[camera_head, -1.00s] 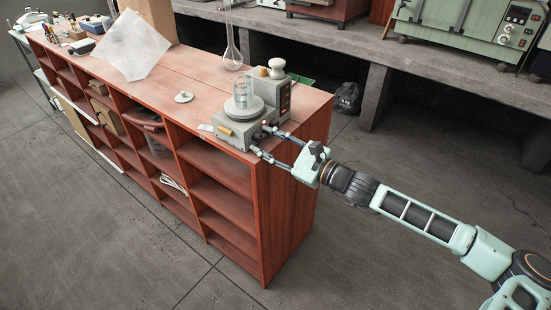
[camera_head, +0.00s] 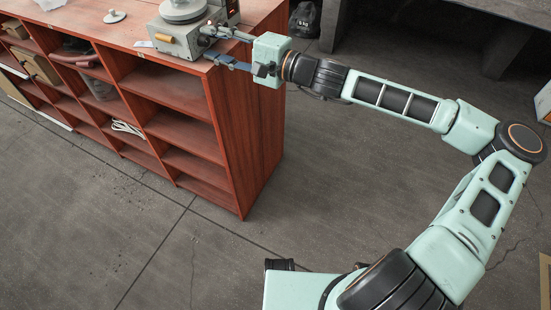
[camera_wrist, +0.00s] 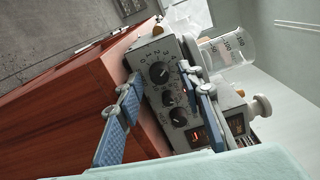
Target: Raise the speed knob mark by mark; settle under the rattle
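A grey bench device (camera_head: 180,40) with a round top plate (camera_head: 183,9) stands at the near corner of the red-brown shelf unit. Red lit displays (camera_wrist: 197,136) show at the lower end. A glass beaker (camera_wrist: 232,48) stands on the plate. My gripper (camera_head: 211,44) is open, its blue-padded fingers either side of the large knob; contact is unclear.
The shelf unit (camera_head: 232,130) has open compartments facing the floor. A white lidlike piece (camera_head: 115,16) lies on its top, left of the device. A pale knob-shaped top (camera_wrist: 262,105) sticks up from the device near my right finger. The floor (camera_head: 120,230) in front is clear.

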